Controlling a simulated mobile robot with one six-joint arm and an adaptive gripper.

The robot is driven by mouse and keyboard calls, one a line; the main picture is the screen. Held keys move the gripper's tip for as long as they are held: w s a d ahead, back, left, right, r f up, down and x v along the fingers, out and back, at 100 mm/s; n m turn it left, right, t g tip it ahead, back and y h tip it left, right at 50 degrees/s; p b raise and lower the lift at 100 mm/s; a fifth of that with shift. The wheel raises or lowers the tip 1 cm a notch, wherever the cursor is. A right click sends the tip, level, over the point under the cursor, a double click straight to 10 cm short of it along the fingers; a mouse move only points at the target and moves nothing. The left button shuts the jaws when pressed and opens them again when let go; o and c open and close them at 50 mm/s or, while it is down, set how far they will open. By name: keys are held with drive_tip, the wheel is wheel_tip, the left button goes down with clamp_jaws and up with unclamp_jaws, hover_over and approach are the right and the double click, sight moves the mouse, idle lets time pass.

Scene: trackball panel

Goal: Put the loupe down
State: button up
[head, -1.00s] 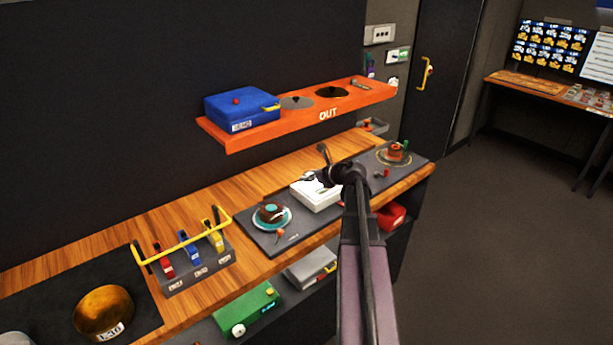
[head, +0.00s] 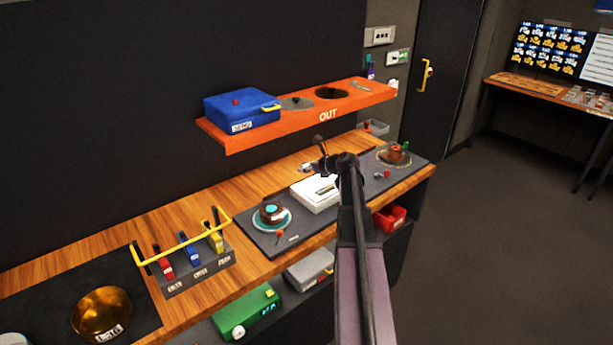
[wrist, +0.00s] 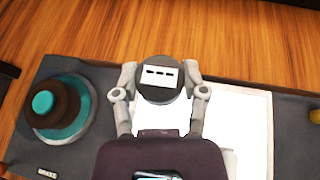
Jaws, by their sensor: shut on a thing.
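My gripper (wrist: 160,74) is shut on the loupe (wrist: 158,94), a dark round piece with a white label bearing dark dashes, in the wrist view. A finger presses on each side of it. In the head view my gripper (head: 308,168) is small and partly hidden by my arm, near the back edge of the dark panel. The loupe appears above the far edge of the white box (head: 312,198), which shows bright below it in the wrist view (wrist: 245,130). I cannot tell whether the loupe touches any surface.
A dark trackball on a teal ring (head: 272,215) is left of the white box; an orange-brown one (head: 394,155) is to the right. The wooden bench strip (wrist: 225,35) behind the panel is mostly clear. An orange OUT shelf (head: 360,98) with a blue case (head: 240,108) overhangs the bench.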

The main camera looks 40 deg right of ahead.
sight(306, 174)
drive_tip(key=shift+w+f+b, duration=0.1)
drive_tip(key=shift+f+b, duration=0.4)
drive_tip(key=shift+f, duration=0.05)
drive_tip(key=shift+f+b, duration=1.25)
drive_tip(key=shift+f, duration=0.2)
drive_tip(key=o, duration=1.3)
drive_tip(key=shift+r, duration=0.1)
drive_tip(key=shift+c, duration=0.2)
drive_tip(key=shift+r, duration=0.1)
drive_tip(key=shift+r, duration=0.15)
drive_tip(key=p+v, duration=0.5)
drive_tip(key=v, duration=0.7)
